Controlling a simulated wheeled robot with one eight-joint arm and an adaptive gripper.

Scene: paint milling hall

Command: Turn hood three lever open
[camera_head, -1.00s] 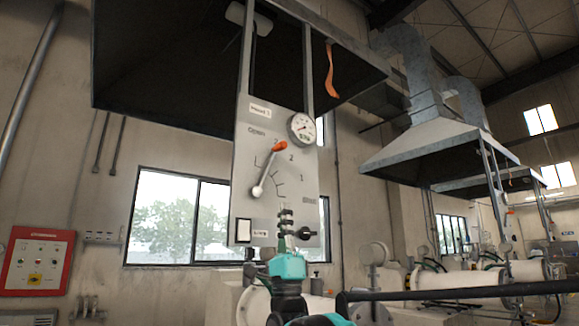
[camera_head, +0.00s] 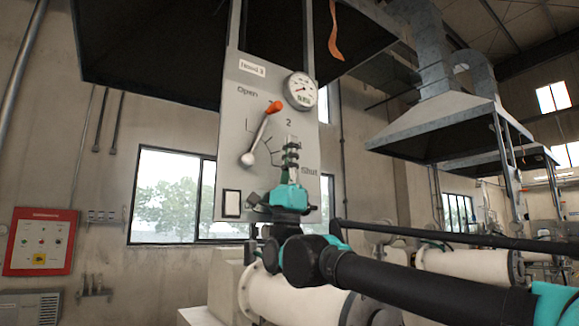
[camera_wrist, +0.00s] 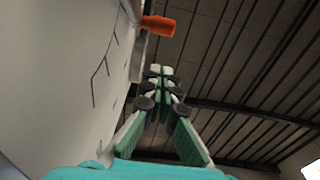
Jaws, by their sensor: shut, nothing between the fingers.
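The hood three panel (camera_head: 228,130) is a grey board with the words Open at upper left and Shut at lower right. Its lever (camera_head: 262,130) has an orange grip at the upper end and a white ball at the lower left end, and slants up to the right, with the grip just right of the word Open. My gripper (camera_head: 291,142) is shut and empty, pointing up before the right part of the panel, below and right of the orange grip. In the wrist view the closed fingertips (camera_wrist: 161,72) show below the orange grip (camera_wrist: 158,25), apart from it.
A round gauge (camera_head: 301,90) sits at the panel's upper right. A white switch (camera_head: 232,203) is at its lower left. The dark hood (camera_head: 150,60) hangs above, with an orange strap (camera_head: 334,35). A red control box (camera_head: 40,242) is on the wall at left.

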